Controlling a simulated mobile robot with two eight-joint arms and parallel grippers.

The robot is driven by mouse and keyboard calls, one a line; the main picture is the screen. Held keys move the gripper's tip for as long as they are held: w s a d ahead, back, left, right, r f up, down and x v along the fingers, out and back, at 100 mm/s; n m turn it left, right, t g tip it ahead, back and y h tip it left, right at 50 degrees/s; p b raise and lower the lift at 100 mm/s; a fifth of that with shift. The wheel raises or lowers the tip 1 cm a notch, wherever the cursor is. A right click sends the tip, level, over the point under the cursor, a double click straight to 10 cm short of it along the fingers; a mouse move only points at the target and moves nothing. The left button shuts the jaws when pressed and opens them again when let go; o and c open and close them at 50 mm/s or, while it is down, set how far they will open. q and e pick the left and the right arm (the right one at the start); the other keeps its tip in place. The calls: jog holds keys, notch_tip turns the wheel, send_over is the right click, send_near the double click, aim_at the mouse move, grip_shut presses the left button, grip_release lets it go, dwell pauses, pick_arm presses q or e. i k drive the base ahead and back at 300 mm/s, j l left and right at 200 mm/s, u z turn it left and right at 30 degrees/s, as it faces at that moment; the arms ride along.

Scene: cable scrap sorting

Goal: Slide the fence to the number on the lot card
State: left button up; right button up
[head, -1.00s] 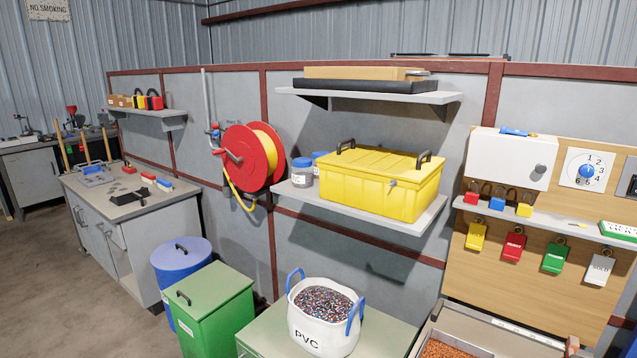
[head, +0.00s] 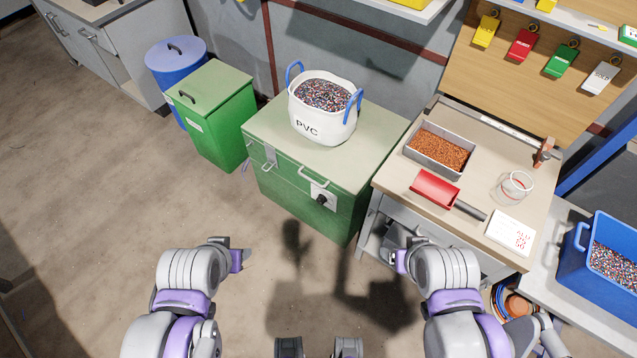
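A white card (head: 511,234) with red print lies on the front right of the beige workbench (head: 478,165); it looks like the lot card, but I cannot read its print surely. A pale strip (head: 497,129) runs along the bench's back edge. A small reddish-brown upright piece (head: 544,152) stands near its right end; I cannot tell whether it is the fence. My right gripper (head: 394,262) is in front of the bench, apart from the card. Neither gripper's finger opening shows clearly.
The bench also holds a tray of copper granules (head: 440,150), a red scoop (head: 437,188) and a glass jar (head: 514,187). A green chest (head: 315,175) with a PVC bag (head: 322,110) stands left. A blue bin (head: 605,265) is right. Floor in front is clear.

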aim_at(543, 154)
jog(key=z, duration=1.7)
jog(key=i+u, duration=0.35)
jog(key=u, duration=0.15)
jog(key=i+l+u, duration=0.1)
jog(key=i+u, duration=0.35)
